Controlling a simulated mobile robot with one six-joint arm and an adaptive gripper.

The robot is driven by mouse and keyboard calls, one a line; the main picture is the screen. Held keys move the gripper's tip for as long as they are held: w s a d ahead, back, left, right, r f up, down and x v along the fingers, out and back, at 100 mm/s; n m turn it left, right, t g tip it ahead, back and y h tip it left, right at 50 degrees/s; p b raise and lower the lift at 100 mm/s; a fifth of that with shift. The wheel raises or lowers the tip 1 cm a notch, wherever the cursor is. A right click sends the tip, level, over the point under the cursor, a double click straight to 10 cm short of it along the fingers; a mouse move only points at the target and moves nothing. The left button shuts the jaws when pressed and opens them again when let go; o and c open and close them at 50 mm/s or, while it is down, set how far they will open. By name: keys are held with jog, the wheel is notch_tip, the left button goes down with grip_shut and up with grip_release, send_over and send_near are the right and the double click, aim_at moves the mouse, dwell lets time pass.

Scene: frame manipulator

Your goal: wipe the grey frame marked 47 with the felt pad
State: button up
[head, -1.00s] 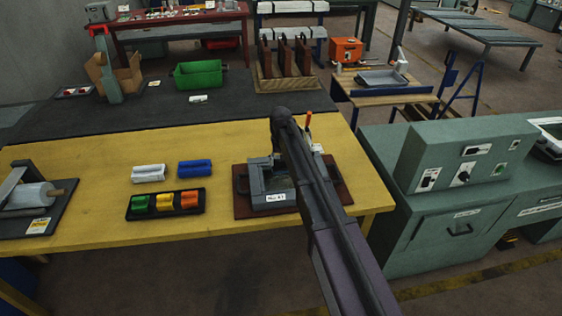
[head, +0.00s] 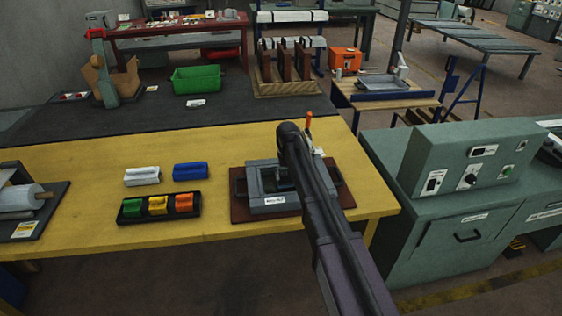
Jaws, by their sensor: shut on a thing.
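The grey frame (head: 262,204) lies flat on a dark red-brown board with handles (head: 240,213), at the right part of the yellow table. A white label on its front edge seems to read 47, though it is blurred. My arm comes in from the lower right and covers the frame's right part. My gripper (head: 284,180) is mostly hidden behind the arm; a dark part of it shows low over the frame's opening. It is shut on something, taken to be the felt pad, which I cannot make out. Contact with the frame cannot be told.
A white block (head: 142,176) and a blue block (head: 190,171) lie left of the board. A black tray (head: 158,219) holds green, yellow and orange blocks. A roll stand (head: 28,197) is at far left. A green machine cabinet (head: 450,205) stands close on the right.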

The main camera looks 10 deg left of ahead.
jog(key=shift+w+d, duration=0.1)
jog(key=shift+d, duration=0.75)
jog(key=shift+w+a, duration=0.1)
jog(key=shift+a, duration=0.25)
jog(key=shift+s+a, duration=0.25)
jog(key=shift+a, duration=0.5)
jog(key=shift+s+a, duration=0.2)
jog(key=shift+a, duration=0.5)
jog(key=r+p, duration=0.2)
jog(key=r, duration=0.1)
jog(key=r+p, duration=0.1)
jog(key=p, duration=0.1)
jog(key=shift+s+a+r, duration=0.15)
jog(key=shift+a, duration=0.1)
notch_tip(320, 180, up, 3)
jog(key=p, duration=0.3)
jog(key=shift+r, duration=0.15)
jog(key=shift+f, duration=0.2)
jog(key=shift+f+b, duration=2.8)
jog(key=shift+f, duration=0.1)
jog(key=shift+f+b, duration=1)
jog(key=shift+b, duration=0.05)
